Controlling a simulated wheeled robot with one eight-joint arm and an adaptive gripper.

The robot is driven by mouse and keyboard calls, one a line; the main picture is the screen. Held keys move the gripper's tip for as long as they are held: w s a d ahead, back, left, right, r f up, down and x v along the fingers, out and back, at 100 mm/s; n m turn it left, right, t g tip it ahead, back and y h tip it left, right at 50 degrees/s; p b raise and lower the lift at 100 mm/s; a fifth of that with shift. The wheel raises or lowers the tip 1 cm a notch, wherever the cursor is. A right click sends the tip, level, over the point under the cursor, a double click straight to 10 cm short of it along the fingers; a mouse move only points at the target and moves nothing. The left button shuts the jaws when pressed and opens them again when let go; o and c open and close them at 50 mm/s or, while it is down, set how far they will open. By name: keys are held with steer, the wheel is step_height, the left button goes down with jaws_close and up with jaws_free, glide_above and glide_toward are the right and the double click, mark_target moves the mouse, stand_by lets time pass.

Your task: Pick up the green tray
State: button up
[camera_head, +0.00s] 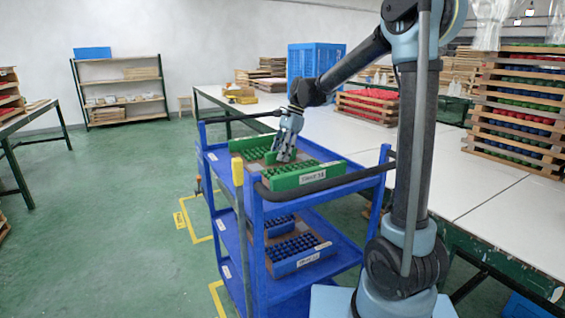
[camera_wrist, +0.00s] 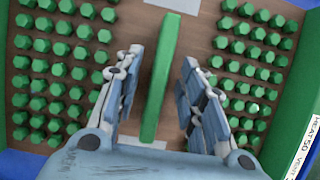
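The green tray (camera_head: 330,173) lies on the top shelf of the blue cart, with green end walls, a brown base and rows of green pegs. Its near wall bears a white label, and this wall shows at the right in the wrist view (camera_wrist: 300,110). An upright green bar (camera_wrist: 160,85) runs along the tray's middle, between two blocks of pegs. My gripper (camera_head: 283,158) points down over the tray's middle. In the wrist view, my gripper (camera_wrist: 161,60) is open, its fingers on either side of the bar with visible gaps. The fingers partly hide the pegs.
The blue cart (camera_head: 222,170) has a lower shelf holding trays of dark blue pegs (camera_head: 300,250). A long white-topped table (camera_head: 480,190) stands to the right, with stacked trays (camera_head: 520,100) of coloured pegs. Green floor (camera_head: 110,220) is open to the left.

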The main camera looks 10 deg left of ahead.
jaws_close()
steer(key=shift+r, duration=0.1)
step_height(320, 180, up, 18)
stand_by(0.9)
steer(key=shift+r, duration=0.4)
